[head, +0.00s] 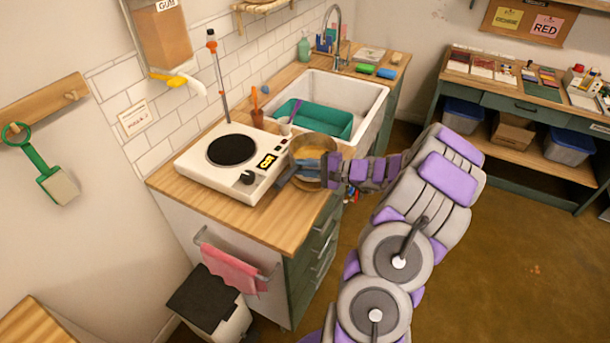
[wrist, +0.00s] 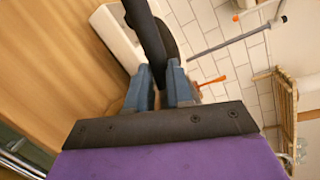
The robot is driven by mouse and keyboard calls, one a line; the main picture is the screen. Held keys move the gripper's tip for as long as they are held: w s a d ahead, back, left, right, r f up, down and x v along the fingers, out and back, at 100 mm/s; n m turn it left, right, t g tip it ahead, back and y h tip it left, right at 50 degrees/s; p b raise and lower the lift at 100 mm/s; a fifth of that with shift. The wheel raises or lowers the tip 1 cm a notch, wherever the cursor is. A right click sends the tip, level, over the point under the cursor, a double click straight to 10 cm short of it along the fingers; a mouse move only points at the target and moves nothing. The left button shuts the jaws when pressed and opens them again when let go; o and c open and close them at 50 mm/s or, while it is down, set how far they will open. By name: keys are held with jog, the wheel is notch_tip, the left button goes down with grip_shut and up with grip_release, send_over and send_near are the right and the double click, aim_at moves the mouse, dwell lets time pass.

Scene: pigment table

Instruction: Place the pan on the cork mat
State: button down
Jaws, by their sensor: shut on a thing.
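The pan (head: 299,146) appears as a round, brass-coloured shape at the right end of the hotplate, partly hidden by my gripper. My gripper (head: 297,171) is at the counter's front edge, beside the hotplate. In the wrist view, the blue fingers of my gripper (wrist: 160,78) are shut on a dark handle (wrist: 147,35), which runs out of the top of the picture. The pan's body is not clear in that view. I cannot make out the cork mat in either view.
The white hotplate (head: 201,162) has a black burner and a knob. A sink (head: 355,90) with a teal basin (head: 318,118) lies behind the pan. A pink towel (head: 233,268) hangs on the cabinet front. The wooden counter (head: 240,213) is bare in front of the hotplate.

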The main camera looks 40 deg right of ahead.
jog(key=f, duration=0.1)
jog(key=f+b, duration=0.1)
jog(key=f, duration=0.1)
jog(key=shift+w+d+f, duration=0.15)
jog(key=shift+w+f, duration=0.1)
jog(key=shift+w, duration=0.05)
jog(key=shift+r, duration=0.1)
jog(key=c, duration=1)
grip_release()
